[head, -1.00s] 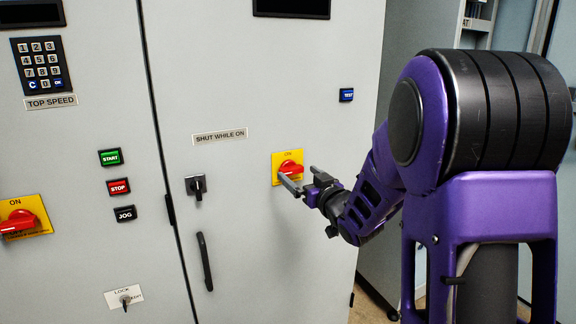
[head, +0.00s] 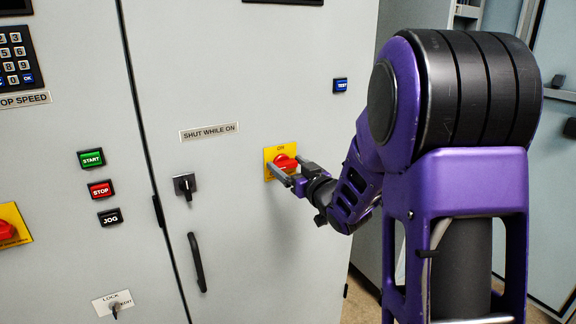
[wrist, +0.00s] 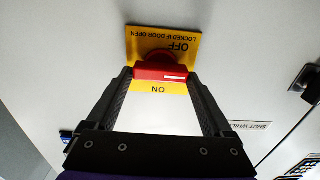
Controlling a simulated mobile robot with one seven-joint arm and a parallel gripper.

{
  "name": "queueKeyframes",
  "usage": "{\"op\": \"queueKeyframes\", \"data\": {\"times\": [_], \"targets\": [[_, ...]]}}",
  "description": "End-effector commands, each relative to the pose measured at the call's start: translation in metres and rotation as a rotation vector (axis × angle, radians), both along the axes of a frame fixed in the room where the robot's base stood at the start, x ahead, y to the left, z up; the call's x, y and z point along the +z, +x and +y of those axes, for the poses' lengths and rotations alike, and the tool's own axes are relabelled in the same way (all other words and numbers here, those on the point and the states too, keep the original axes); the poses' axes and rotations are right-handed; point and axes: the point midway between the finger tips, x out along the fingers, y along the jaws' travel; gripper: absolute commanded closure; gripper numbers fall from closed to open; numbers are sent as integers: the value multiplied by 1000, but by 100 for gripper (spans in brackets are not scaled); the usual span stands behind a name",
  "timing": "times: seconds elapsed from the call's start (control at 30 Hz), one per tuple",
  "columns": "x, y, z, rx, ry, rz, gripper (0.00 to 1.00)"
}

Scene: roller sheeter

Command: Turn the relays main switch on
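A red rotary switch (head: 283,162) sits on a yellow plate (head: 268,155) on the right grey cabinet door. In the wrist view its red handle (wrist: 160,71) lies crosswise, with a white mark near its right end. The plate (wrist: 140,43) appears upside down there, with OFF above the handle and ON below. My gripper (head: 287,174) is at the switch with its fingers spread. In the wrist view the fingertips (wrist: 160,78) are at the two ends of the handle. I cannot tell whether they touch it.
Another red switch (head: 6,230) is at the left edge. A black knob (head: 185,186) and door handle (head: 197,262) are left of my gripper. START (head: 91,158), STOP (head: 100,189) and JOG (head: 110,216) buttons are on the left door. A blue TEST button (head: 340,85) is above right.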

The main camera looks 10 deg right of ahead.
Motion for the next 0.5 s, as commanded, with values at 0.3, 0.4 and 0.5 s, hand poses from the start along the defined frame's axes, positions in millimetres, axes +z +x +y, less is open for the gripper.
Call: {"op": "queueKeyframes", "data": {"times": [0.3,0.4,0.5], "targets": [[0,0,0,0,0,-1,74],[0,0,0,0,1,-1,76],[0,0,0,0,10,2,76]]}}
